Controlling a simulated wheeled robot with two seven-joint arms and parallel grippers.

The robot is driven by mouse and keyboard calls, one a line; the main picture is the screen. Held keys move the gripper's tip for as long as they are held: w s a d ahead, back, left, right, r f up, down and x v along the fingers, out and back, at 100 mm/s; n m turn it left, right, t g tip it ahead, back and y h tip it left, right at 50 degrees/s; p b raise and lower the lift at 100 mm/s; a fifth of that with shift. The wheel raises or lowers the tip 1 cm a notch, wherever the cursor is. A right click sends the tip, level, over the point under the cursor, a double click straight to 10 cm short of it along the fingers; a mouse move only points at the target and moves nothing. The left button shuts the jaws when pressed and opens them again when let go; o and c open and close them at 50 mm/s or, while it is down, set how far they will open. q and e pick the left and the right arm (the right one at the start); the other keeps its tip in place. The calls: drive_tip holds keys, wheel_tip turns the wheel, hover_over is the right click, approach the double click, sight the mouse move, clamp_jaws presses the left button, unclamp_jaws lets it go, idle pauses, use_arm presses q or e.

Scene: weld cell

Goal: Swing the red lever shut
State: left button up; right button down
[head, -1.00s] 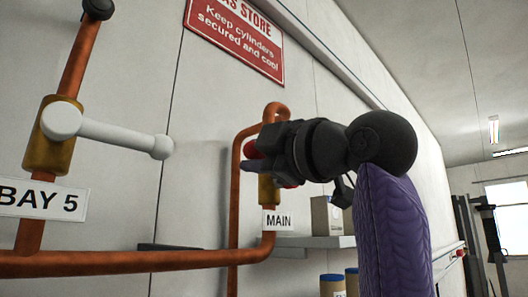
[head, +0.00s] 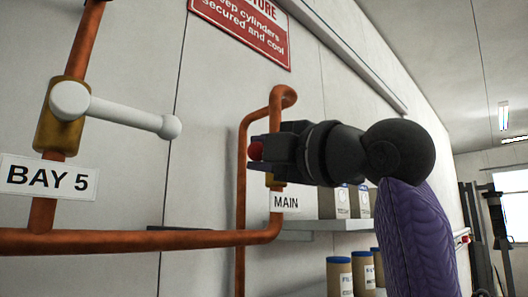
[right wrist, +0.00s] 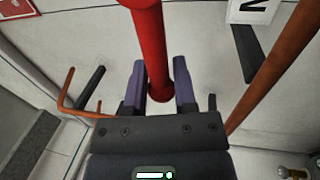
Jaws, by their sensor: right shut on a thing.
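The red lever shows in the head view as a small red rounded end (head: 256,151) at the fingertips, over the brass valve (head: 277,184) marked MAIN. The arm and fingers hide most of the lever and valve. In the right wrist view the lever (right wrist: 149,40) is a red rod coming down from the top edge between the two purple fingers, with its flared end near the palm. My right gripper (head: 263,155) is shut on the lever; its fingers (right wrist: 161,70) lie on either side of the rod. My left gripper is out of view.
A white lever (head: 118,114) sits on the BAY 5 brass valve (head: 58,130) at left. Copper pipes (head: 120,240) run along the wall. A shelf (head: 340,226) with grey containers stands right of MAIN, with brown canisters (head: 340,275) below. A red sign (head: 245,25) hangs above.

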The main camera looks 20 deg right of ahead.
drive_tip(key=shift+a+f, duration=0.1)
drive_tip(key=c, duration=0.7)
unclamp_jaws()
drive_tip(key=shift+o, duration=0.6)
drive_tip(key=shift+a, duration=0.1)
drive_tip(key=shift+s+d, duration=0.2)
drive_tip(key=shift+s, duration=0.1)
drive_tip(key=b+v, duration=0.3)
drive_tip(key=v, duration=0.6)
drive_tip(key=shift+b, duration=0.4)
drive_tip(key=shift+s, duration=0.15)
drive_tip(key=shift+f, duration=0.1)
